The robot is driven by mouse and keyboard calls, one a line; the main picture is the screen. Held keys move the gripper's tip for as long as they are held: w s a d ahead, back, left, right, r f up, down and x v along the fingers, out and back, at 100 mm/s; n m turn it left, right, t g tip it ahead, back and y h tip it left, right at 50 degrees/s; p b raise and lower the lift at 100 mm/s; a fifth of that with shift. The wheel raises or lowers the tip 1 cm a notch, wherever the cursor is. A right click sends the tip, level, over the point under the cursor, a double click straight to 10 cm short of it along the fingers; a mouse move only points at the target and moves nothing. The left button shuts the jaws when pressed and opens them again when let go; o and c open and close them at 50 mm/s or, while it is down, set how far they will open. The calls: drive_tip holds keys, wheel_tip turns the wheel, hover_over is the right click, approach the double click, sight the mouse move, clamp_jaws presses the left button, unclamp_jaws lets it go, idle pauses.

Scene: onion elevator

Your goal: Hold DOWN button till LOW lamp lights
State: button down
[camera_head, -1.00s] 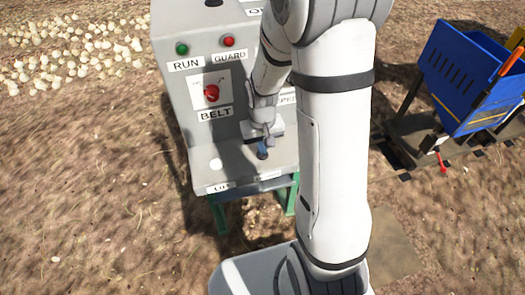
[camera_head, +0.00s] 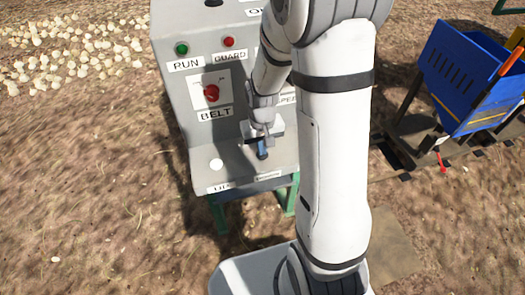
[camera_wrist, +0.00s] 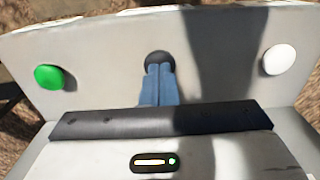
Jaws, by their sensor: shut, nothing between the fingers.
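A grey control panel (camera_head: 180,120) has a sloping lower shelf. On the shelf is a round white button or lamp (camera_head: 216,164), seen at the right in the wrist view (camera_wrist: 278,60). A round black button (camera_wrist: 158,58) sits in the middle of the wrist view, with a green round one (camera_wrist: 49,77) at the left. My gripper (camera_head: 262,153) is shut, with its blue fingertips (camera_wrist: 158,70) at the black button's lower edge. They overlap it in view; I cannot tell whether they press it. The shelf labels are too blurred or covered to read as DOWN or LOW.
Above are the RUN green lamp (camera_head: 181,49), the GUARD red lamp (camera_head: 229,42) and the red BELT knob (camera_head: 211,92). My arm hides the panel's right part. A blue cart (camera_head: 470,80) stands at the right, and onions (camera_head: 75,45) lie at upper left.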

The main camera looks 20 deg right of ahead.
wheel_tip(320, 180, up, 7)
drive_tip(key=p, duration=0.5)
drive_tip(key=shift+f, duration=0.1)
idle(0.7)
drive_tip(key=s+r+t, duration=0.3)
drive_tip(key=s+r, duration=1.1)
drive_tip(key=r, duration=0.3)
drive_tip(key=shift+r, duration=0.35)
drive_tip(key=shift+d, duration=0.1)
